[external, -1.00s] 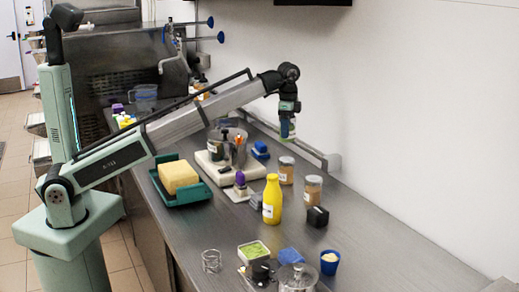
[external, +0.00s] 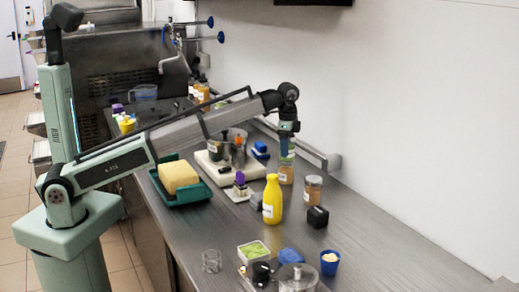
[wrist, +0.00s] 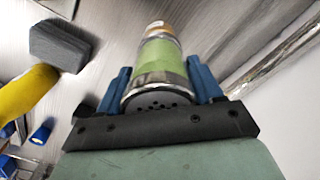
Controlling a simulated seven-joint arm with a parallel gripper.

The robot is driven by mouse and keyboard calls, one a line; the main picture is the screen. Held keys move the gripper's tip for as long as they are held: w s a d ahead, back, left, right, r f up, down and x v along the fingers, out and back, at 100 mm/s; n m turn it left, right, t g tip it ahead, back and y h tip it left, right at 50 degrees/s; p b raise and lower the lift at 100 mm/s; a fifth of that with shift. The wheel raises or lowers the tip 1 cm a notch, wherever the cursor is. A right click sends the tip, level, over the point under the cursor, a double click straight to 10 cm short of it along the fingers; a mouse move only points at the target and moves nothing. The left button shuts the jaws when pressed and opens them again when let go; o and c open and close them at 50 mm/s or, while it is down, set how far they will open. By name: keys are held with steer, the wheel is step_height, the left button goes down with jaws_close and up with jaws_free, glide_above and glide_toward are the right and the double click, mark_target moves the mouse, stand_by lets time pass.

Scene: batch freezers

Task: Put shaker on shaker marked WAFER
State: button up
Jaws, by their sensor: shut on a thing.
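My gripper (external: 287,146) is shut on a green shaker with a perforated metal lid. In the wrist view the gripper (wrist: 160,88) has its blue fingers on both sides of the green shaker (wrist: 163,62). The shaker is roughly upright, directly over a clear shaker with tan contents (external: 286,174); whether they touch I cannot tell. A tan end with a metal rim (wrist: 158,30) shows just beyond the green shaker. A second tan shaker (external: 312,189) stands to the right. Both tan shakers have white labels, too small to read.
A white board with containers (external: 215,170) and a teal tray with a yellow block (external: 180,178) are to the left.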

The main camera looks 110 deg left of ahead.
steer(key=o, duration=1.1)
steer(key=shift+o, duration=0.2)
step_height(320, 180, up, 12)
steer(key=shift+r, duration=0.1)
